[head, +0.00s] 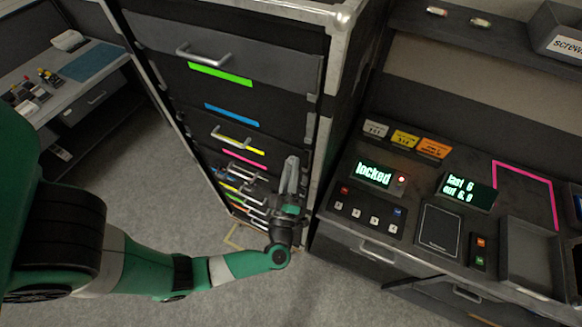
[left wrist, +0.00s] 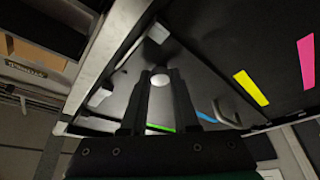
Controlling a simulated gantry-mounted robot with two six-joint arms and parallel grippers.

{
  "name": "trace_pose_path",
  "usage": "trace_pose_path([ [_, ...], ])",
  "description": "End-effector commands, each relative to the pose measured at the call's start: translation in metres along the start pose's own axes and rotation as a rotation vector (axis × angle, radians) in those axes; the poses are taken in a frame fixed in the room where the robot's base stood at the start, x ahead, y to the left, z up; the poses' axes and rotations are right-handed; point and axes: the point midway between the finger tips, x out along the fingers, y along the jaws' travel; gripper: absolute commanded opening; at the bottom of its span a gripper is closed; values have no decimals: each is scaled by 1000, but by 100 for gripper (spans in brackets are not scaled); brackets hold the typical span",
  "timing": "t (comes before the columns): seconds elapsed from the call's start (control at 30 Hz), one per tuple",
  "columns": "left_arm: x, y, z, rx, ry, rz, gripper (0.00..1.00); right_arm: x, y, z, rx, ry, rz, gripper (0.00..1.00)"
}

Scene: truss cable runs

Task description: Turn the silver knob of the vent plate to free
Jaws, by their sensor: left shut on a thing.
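My left gripper (head: 290,172) is in front of the lower right part of the tall drawer cabinet in the head view, with its fingers pointing up. In the left wrist view its two dark fingers (left wrist: 160,84) are closed on the sides of a round silver knob (left wrist: 159,80). A dark surface (left wrist: 130,72) lies behind the knob; I cannot make out the vent plate's outline or any markings on it. In the head view the knob is hidden by the gripper. The knob's turn position cannot be read. My right gripper is in neither view.
The drawer cabinet (head: 225,40) has protruding handles and coloured label strips, with a pale metal edge at its right. A console to the right holds a screen reading "locked" (head: 374,174), buttons and an empty tray (head: 530,255). Grey floor (head: 130,190) is free at left.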

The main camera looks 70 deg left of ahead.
Motion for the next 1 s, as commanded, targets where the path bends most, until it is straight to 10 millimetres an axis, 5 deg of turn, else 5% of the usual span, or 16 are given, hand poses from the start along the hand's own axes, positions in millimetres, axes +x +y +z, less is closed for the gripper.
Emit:
trace_pose_path([
  [0.2, 0, 0, 0, 0, 1, 0, 59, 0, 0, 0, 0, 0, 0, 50],
  [0.57, -7, 0, 1, 1, -1, 2, 59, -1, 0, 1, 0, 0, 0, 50],
  [1.0, -96, 0, 2, -1, -5, 6, 59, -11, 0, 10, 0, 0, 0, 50],
])
